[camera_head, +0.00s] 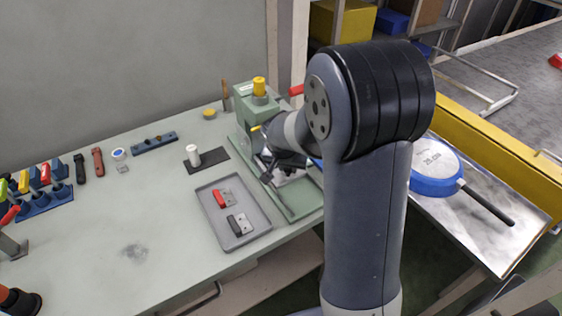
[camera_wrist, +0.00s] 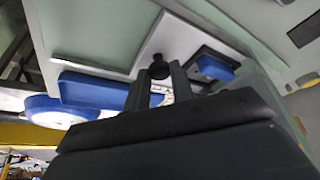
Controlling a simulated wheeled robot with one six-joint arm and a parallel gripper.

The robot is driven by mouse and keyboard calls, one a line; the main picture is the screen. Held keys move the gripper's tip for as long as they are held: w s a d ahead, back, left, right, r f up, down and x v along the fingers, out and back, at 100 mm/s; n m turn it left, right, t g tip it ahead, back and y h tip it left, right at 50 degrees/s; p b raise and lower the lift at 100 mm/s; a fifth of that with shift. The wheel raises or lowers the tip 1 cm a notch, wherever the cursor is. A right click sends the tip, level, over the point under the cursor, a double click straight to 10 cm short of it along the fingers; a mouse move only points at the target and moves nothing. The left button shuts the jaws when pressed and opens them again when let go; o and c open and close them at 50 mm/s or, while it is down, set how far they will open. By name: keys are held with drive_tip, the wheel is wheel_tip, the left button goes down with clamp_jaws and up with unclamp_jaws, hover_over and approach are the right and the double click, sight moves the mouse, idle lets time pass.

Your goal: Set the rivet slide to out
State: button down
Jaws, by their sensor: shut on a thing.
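The green press (camera_head: 246,114) with a yellow top knob stands at the back right of the bench. A pale slide plate (camera_head: 291,174) shows low at the press, partly hidden by my arm; I take it for the rivet slide. In the wrist view the pale plate (camera_wrist: 184,38) carries a small black knob (camera_wrist: 158,66). My gripper (camera_wrist: 160,78) has its two dark fingers on either side of this knob and is shut on it. In the head view my gripper (camera_head: 272,168) is at the press, its fingertips hard to make out.
A grey tray (camera_head: 211,212) with a red and a black piece lies left of the press. A white cylinder (camera_head: 193,155) stands on a dark mat.

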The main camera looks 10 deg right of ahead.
drive_tip(key=s+d, duration=0.1)
drive_tip(key=s, duration=0.2)
drive_tip(key=s+d+b, duration=0.1)
drive_tip(key=s, duration=0.2)
drive_tip(key=s+d+b, duration=0.1)
drive_tip(key=s, duration=0.2)
drive_tip(key=shift+s, duration=0.1)
drive_tip(key=c, duration=1.3)
unclamp_jaws()
drive_tip(key=shift+s, duration=0.1)
drive_tip(key=shift+o, duration=0.5)
drive_tip(key=shift+r, duration=0.1)
drive_tip(key=shift+r, duration=0.3)
drive_tip(key=v, duration=1)
drive_tip(key=shift+p, duration=0.45)
drive_tip(key=shift+s, duration=0.15)
